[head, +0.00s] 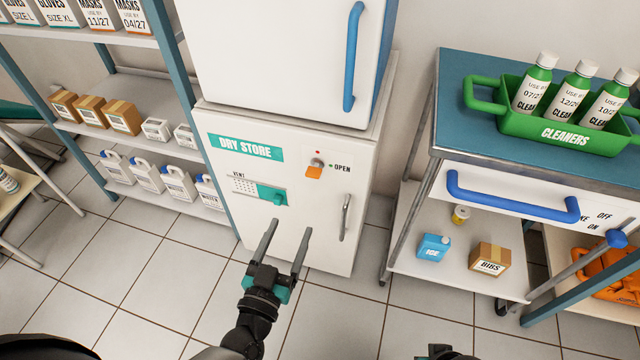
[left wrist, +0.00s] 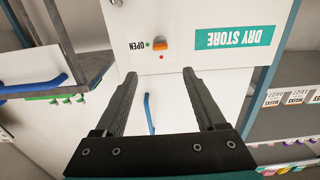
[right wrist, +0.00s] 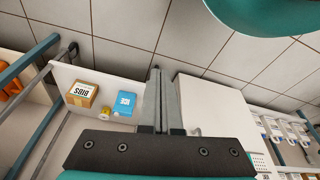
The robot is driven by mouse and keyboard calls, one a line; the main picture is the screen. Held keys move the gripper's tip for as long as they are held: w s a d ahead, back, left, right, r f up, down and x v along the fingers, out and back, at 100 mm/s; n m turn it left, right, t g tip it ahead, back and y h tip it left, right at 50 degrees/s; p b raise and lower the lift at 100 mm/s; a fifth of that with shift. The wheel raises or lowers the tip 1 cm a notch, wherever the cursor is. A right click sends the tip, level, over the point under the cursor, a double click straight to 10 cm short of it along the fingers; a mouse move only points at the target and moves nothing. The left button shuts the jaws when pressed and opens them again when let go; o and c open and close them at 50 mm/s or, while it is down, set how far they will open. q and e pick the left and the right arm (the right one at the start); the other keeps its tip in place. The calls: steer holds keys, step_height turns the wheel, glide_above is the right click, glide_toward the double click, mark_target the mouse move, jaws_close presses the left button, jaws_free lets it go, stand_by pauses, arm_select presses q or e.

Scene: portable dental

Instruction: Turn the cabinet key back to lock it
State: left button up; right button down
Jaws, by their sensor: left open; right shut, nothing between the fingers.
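The dry store cabinet (head: 290,215) is a white box with a teal label. Its orange key (head: 315,171) sits in a round metal lock on the front, between a red dot above and a green dot by the word OPEN at right. The key also shows in the left wrist view (left wrist: 160,43), beyond the fingertips. My left gripper (head: 291,225) is open and empty, in front of the cabinet and below the key, apart from it. My right gripper (right wrist: 156,72) is shut and empty, low by the cart; only a bit of that arm shows in the head view.
A teal vent slider (head: 270,195) and a metal handle (head: 345,217) are on the same front. A white cabinet with a blue handle (head: 352,55) stands on top. Shelves (head: 150,130) are at left. A cart (head: 455,100) with a green cleaners caddy (head: 565,135) is at right.

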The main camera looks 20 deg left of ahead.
mark_target(312, 177)
arm_select(q)
steer(key=w+b, duration=0.2)
steer(key=w, duration=0.4)
steer(key=w+b, duration=0.2)
steer(key=w, duration=0.4)
steer(key=shift+w+d+f, duration=0.1)
steer(key=shift+w+d, duration=0.1)
steer(key=shift+w, duration=1.05)
arm_select(e)
step_height(312, 177, up, 10)
steer(key=w+t, duration=0.1)
steer(key=shift+w+a+f+t, duration=0.15)
steer(key=shift+w+f+t, duration=0.15)
steer(key=shift+w, duration=0.1)
arm_select(q)
jaws_close()
